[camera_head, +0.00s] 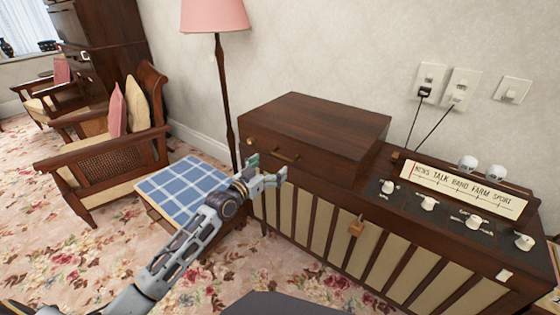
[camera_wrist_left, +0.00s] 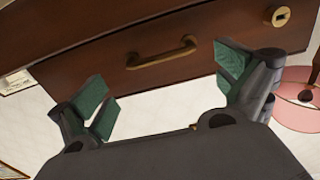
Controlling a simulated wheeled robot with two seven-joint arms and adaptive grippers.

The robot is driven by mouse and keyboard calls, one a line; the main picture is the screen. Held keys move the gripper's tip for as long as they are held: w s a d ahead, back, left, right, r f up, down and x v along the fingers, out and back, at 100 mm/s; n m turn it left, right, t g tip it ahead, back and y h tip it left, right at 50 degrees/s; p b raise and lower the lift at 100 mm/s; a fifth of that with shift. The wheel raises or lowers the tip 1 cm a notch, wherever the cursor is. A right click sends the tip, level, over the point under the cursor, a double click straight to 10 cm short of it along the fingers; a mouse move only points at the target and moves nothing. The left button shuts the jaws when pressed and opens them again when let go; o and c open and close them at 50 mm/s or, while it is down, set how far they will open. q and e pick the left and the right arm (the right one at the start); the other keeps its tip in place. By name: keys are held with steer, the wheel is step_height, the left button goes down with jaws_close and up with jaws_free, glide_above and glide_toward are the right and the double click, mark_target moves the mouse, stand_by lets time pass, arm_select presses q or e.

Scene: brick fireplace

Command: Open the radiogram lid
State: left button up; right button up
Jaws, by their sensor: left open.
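The radiogram (camera_head: 365,230) is a long dark wood cabinet with cream slatted panels. Its lid (camera_head: 325,122) is the raised wooden box on the left part of the top, and it looks shut. A brass handle (camera_head: 286,157) is on the lid's front face; it also shows in the left wrist view (camera_wrist_left: 163,54). A round brass lock (camera_wrist_left: 281,16) sits at one end of that face. My left gripper (camera_head: 266,168) is open and empty, just in front of the lid. In the left wrist view the handle lies beyond the spread green-padded fingers (camera_wrist_left: 165,90), apart from them. My right gripper is not in view.
A tile-topped table (camera_head: 190,185) stands left of the radiogram under my left arm. A pink floor lamp (camera_head: 214,15) stands behind it. Knobs (camera_head: 428,203) and a dial panel (camera_head: 465,190) are on the right top. An armchair (camera_head: 110,160) is at the left.

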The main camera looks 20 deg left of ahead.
mark_target(281, 157)
arm_select(q)
steer(key=b+x, duration=0.1)
steer(key=x, duration=0.5)
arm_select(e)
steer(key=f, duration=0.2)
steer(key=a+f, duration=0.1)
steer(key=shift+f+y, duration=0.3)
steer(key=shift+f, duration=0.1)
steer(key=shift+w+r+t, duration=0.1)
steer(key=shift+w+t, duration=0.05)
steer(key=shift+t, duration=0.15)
arm_select(q)
steer(key=shift+c, duration=0.7)
steer(key=c, duration=1.1)
steer(key=shift+a, duration=0.1)
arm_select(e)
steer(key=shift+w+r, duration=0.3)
arm_select(q)
steer(key=shift+r, duration=0.1)
